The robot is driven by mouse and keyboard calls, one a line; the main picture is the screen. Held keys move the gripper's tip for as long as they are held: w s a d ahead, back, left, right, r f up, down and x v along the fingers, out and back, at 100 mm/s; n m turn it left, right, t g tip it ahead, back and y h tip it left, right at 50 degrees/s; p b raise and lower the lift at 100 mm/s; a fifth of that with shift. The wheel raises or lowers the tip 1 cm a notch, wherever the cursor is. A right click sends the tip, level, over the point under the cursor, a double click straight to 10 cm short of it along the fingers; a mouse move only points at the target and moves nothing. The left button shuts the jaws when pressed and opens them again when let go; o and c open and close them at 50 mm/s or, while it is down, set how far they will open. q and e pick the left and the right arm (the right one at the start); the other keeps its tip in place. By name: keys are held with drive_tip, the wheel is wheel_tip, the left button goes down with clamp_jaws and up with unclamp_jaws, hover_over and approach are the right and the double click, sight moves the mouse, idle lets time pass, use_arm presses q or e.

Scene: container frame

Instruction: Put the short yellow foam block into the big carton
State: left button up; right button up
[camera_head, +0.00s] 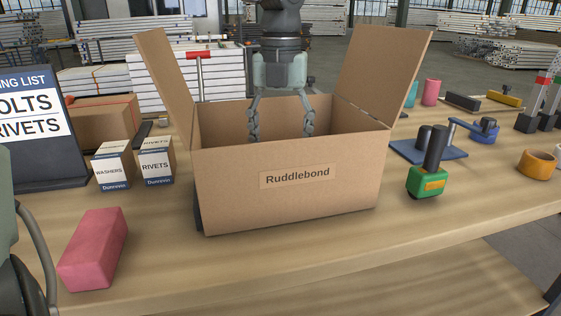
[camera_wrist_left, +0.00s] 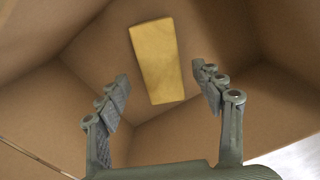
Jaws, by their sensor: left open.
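The big carton (camera_head: 290,192), labelled Ruddlebond, stands open on the workbench with its side flaps raised. My left gripper (camera_head: 281,136) points down into its opening; its fingertips are partly hidden behind the front wall. The gripper also shows in the left wrist view (camera_wrist_left: 161,78), with its fingers spread and nothing between them. The short yellow foam block (camera_wrist_left: 157,60) lies inside the carton, beyond the fingertips and apart from them. The carton's front wall hides the block in the head view. My right gripper is out of view.
A red block (camera_head: 94,248) lies at the front left. Washers (camera_head: 113,165) and rivets (camera_head: 155,160) boxes stand left of the carton. A green-based tool (camera_head: 428,180) and tape roll (camera_head: 537,165) are on the right. The bench in front of the carton is clear.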

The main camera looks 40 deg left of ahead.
use_arm(q)
wheel_tip(320, 180, up, 6)
drive_tip(key=shift+r, duration=0.25)
